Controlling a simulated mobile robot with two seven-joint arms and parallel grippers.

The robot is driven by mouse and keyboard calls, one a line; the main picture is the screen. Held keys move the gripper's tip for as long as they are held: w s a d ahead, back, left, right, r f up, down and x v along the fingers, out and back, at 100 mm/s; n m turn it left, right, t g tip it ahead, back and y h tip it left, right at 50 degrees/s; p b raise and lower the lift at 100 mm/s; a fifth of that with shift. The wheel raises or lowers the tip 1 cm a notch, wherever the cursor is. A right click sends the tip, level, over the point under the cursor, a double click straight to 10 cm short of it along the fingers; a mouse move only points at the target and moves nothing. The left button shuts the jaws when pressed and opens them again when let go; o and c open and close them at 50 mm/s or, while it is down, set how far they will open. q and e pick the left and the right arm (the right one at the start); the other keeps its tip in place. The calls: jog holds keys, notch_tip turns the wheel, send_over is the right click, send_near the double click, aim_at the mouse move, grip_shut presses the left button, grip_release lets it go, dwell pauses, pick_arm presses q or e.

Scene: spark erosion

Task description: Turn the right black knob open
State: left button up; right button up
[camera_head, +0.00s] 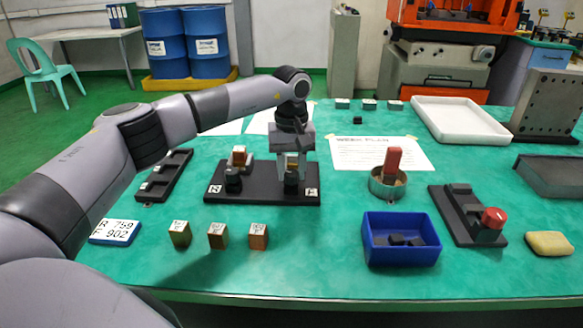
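A black fixture plate (262,197) lies on the green table, with number tags on its front. It bears two black knobs, the left knob (233,181) and the right knob (291,182). A copper-coloured block (239,157) sits behind the left knob. My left gripper (292,171) points down over the right half of the plate, at the right knob. Its two fingers stand apart, with a copper-coloured piece showing between them. I cannot tell whether the fingers touch the knob. My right gripper is not in view.
Three small blocks (218,236) stand in front of the plate. A number sign (115,231) and a dark rack (164,176) are at left. A round tin (388,188), a blue bin (401,252) and a red-button box (488,234) are at right. A paper (375,153) lies behind.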

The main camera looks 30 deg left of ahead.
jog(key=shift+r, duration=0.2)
pick_arm(q)
jog(key=shift+r+n+p, duration=0.1)
jog(key=shift+n+p, duration=0.4)
jog(key=shift+n, duration=0.1)
jog(key=shift+n+p, duration=0.7)
jog(key=shift+n, duration=0.5)
jog(key=n+p, duration=0.1)
jog(key=n, duration=0.1)
jog(key=shift+a+n, duration=0.1)
jog(key=shift+n, duration=0.2)
jog(key=n+p, duration=0.1)
jog(key=n, duration=0.1)
jog(key=shift+n, duration=0.4)
jog(key=n+p, duration=0.1)
jog(key=n, duration=0.1)
jog(key=shift+n, duration=0.4)
jog(key=n+p, duration=0.2)
jog(key=n, duration=0.3)
jog(key=shift+s, duration=0.1)
jog(key=shift+n+p, duration=0.65)
jog(key=shift+n, duration=1.85)
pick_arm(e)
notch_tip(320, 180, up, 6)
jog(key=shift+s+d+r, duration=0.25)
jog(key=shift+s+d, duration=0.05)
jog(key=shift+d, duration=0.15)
